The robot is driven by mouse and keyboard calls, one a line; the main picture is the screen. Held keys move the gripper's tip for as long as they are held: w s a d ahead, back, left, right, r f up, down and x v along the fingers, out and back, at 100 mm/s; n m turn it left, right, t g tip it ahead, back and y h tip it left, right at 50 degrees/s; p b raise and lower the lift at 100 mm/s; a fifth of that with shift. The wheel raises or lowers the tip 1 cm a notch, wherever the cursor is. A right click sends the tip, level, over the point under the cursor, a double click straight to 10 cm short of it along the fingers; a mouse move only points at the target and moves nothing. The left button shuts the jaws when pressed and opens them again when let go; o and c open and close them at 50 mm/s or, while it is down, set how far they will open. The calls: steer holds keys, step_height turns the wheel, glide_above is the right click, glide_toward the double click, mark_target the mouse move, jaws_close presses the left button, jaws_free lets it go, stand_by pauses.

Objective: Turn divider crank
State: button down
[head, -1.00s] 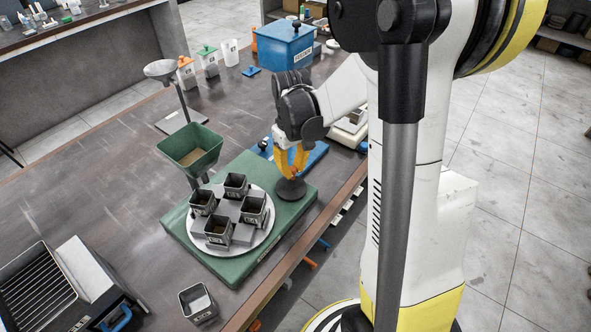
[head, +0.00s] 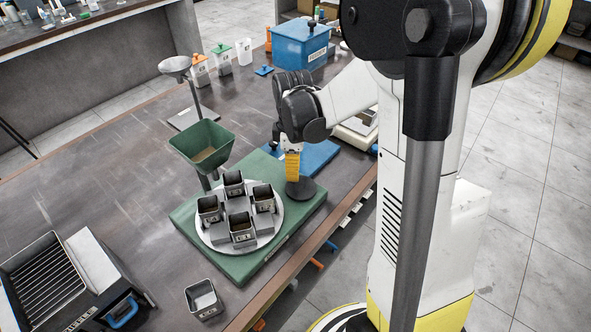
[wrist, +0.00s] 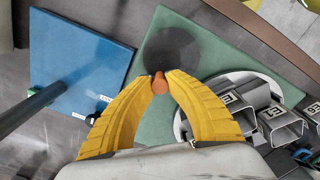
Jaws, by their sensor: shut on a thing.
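The divider crank is a dark round disc (head: 308,190) with an upright orange handle (wrist: 159,84), at the right corner of the green base (head: 186,218). My gripper (head: 292,179) is shut on the orange handle from above; in the wrist view the yellow fingertips (wrist: 159,80) meet on either side of it. The disc also shows in the wrist view (wrist: 172,48), just beyond the fingertips. A round light turntable (head: 274,229) on the base carries several small square cups (head: 241,228). A green hopper (head: 200,137) stands over the turntable's far-left edge.
A blue board (head: 318,153) lies right behind the crank, with a scale (head: 355,134) beyond. A blue box (head: 300,45) stands at the back. A loose cup (head: 204,299) and a slotted device (head: 50,285) are in front. The table's left middle is clear.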

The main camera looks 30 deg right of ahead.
steer(key=shift+s+a+n, duration=0.1)
steer(key=shift+a+n, duration=0.1)
steer(key=shift+n, duration=0.6)
steer(key=c, duration=1.3)
jaws_free()
step_height(320, 180, up, 12)
